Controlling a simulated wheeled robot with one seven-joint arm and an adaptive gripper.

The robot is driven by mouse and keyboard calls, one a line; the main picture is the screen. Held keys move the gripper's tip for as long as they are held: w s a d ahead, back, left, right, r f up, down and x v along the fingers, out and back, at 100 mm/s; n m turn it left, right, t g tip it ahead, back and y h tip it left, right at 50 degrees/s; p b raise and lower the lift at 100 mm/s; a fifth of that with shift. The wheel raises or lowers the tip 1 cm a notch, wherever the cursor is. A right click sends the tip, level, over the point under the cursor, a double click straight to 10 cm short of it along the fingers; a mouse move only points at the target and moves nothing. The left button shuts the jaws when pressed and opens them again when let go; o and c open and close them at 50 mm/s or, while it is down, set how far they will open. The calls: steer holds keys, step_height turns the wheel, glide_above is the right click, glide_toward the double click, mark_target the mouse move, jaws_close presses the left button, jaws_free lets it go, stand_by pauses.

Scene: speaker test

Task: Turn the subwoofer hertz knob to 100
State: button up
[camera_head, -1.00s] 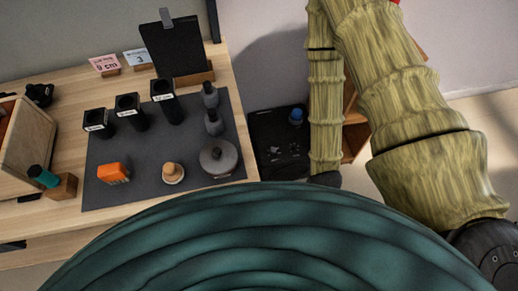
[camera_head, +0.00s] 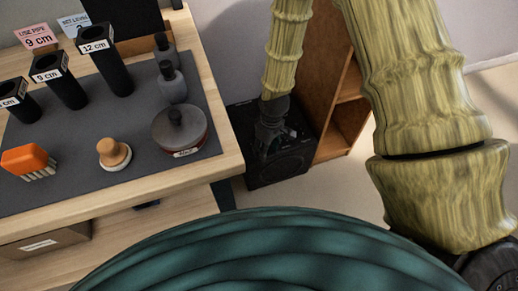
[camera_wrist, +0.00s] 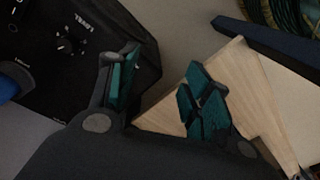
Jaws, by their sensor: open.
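The subwoofer is a black box (camera_head: 282,165) on the floor, right of the table in the head view. In the wrist view its black panel (camera_wrist: 110,30) fills the upper left. A level dial (camera_wrist: 68,46) with white tick marks shows there, with part of a blue knob (camera_wrist: 6,86) at the left edge. I cannot read a hertz scale. My gripper (camera_head: 265,148) is above the box and hides part of its top. In the wrist view my gripper (camera_wrist: 162,88) is open and empty, its teal pads apart, with both knobs left of the fingers.
The wooden table (camera_head: 225,160) stands left of the subwoofer, its corner (camera_wrist: 165,110) between and behind my fingers in the wrist view. A grey mat (camera_head: 70,190) holds black tubes, a lidded pot (camera_head: 180,128), a stamp and a brush. A brown shelf (camera_head: 345,115) stands at right.

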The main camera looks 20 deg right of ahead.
steer(key=w+n+h+b, duration=0.1)
steer(key=w+n+b, duration=0.2)
steer(key=w+b, duration=0.65)
steer(key=f+b, duration=0.1)
steer(key=f, duration=0.2)
steer(key=f+b, duration=0.2)
steer(key=f, duration=0.1)
steer(key=f+b, duration=0.1)
steer(key=f, duration=0.3)
steer(key=shift+w+d, duration=0.35)
steer(key=shift+w, duration=0.05)
steer(key=shift+r, duration=0.1)
steer(key=c, duration=1)
